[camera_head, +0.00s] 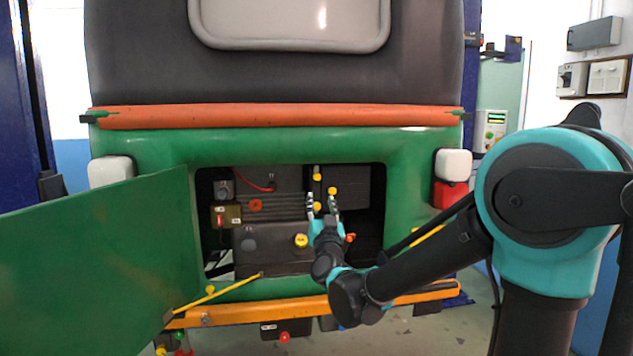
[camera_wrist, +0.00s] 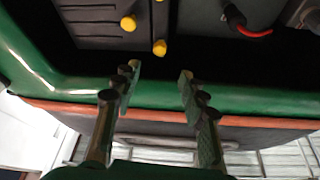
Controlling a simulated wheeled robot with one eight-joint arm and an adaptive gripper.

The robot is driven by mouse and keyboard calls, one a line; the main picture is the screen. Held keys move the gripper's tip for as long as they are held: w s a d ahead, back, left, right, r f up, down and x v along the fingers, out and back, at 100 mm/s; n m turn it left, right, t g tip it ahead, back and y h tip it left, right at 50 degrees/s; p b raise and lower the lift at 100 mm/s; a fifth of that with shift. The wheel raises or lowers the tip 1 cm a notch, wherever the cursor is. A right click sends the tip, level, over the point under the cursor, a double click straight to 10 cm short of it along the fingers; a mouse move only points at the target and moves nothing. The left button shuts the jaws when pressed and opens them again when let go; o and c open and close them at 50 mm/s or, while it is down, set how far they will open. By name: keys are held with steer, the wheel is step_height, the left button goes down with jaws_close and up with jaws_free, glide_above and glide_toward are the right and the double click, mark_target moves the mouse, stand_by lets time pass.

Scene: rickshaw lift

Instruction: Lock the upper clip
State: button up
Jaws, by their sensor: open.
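Three small yellow knobs sit in the open rear bay, and the topmost (camera_head: 317,177) appears to belong to the upper clip. In the wrist view, which looks upside down, this topmost knob (camera_wrist: 159,47) is nearest the gap between my fingers. A second yellow knob (camera_head: 332,191) is lower and to the right; it also shows in the wrist view (camera_wrist: 128,23). A third (camera_head: 316,206) is lower, close to my fingertips. My gripper (camera_head: 322,205) is open and empty, pointing into the bay; its spread fingers (camera_wrist: 158,76) show in the wrist view. Whether the clip is locked cannot be told.
The green flap (camera_head: 95,265) hangs open at the left. The bay's green frame (camera_head: 285,148) surrounds the opening. A red cable (camera_head: 258,186), a yellow cap (camera_head: 301,240) and a small box with a red switch (camera_head: 226,215) are inside. An orange bumper (camera_head: 250,312) runs below.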

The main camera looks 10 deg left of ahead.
mark_target(317, 178)
steer(key=x, duration=1.1)
steer(key=shift+w+r, duration=0.15)
steer(key=shift+w, duration=0.15)
steer(key=shift+c, duration=0.6)
jaws_close()
